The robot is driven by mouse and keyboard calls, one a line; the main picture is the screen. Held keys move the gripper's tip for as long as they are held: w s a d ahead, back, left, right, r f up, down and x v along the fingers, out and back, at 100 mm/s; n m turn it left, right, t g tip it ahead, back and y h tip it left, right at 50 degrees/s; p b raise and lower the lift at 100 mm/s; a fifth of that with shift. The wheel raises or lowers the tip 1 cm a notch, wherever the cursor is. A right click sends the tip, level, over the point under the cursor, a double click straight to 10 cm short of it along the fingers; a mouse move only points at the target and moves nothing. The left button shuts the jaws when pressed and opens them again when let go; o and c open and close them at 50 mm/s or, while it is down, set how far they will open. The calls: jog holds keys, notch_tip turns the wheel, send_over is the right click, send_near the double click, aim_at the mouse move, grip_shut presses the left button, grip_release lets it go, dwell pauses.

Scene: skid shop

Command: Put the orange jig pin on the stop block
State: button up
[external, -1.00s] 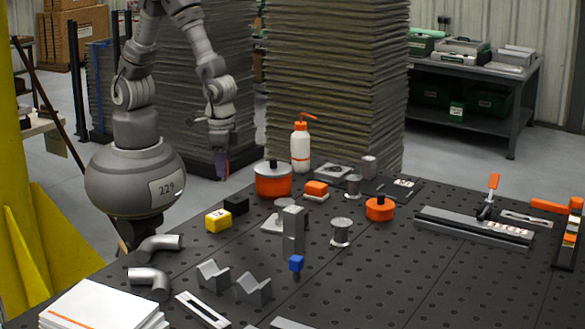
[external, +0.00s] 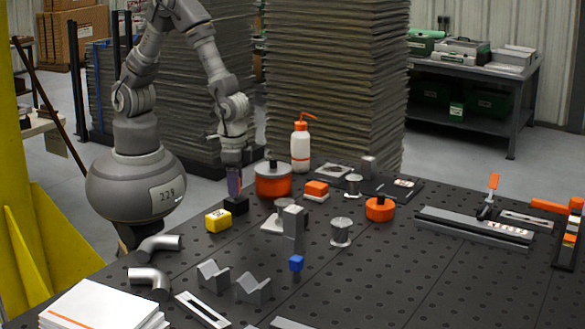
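My gripper (external: 235,192) points down at the table's far left edge, just above or touching a small black block (external: 237,206). A purplish shape with a thin reddish strip shows at its fingertips. It is too small to tell whether this is the fingers or something held. I cannot single out the orange jig pin for sure. An orange block (external: 316,187) rests on a pale base right of the gripper. A blue-headed pin (external: 296,263) stands near the front. I cannot tell which block is the stop block; a tall grey block (external: 293,228) stands mid-table.
A yellow block (external: 217,220) lies close by the gripper. A large orange canister (external: 273,181) and a white bottle (external: 300,148) stand to its right. An orange black-topped knob (external: 380,208) and grey spool (external: 341,232) lie further right. The front right of the table is clear.

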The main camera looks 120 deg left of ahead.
jog(key=shift+o, duration=0.7)
jog(key=shift+r, duration=0.1)
jog(key=w+r+m+t+p, duration=0.1)
jog(key=w+r+t, duration=0.2)
jog(key=r, duration=1)
jog(key=w+r+m+t+p, duration=0.15)
jog(key=w+r, duration=0.25)
jog(key=r, duration=0.9)
jog(key=w+r+t+p, duration=0.1)
jog(key=w+r+t, duration=0.2)
jog(key=r, duration=0.9)
jog(key=s+r+m+t, duration=0.1)
jog(key=s+r+t, duration=0.3)
jog(key=r, duration=1.1)
jog(key=s+r+m+t, duration=0.2)
jog(key=s+r+t, duration=0.2)
jog(key=r, duration=1.1)
jog(key=shift+r, duration=0.2)
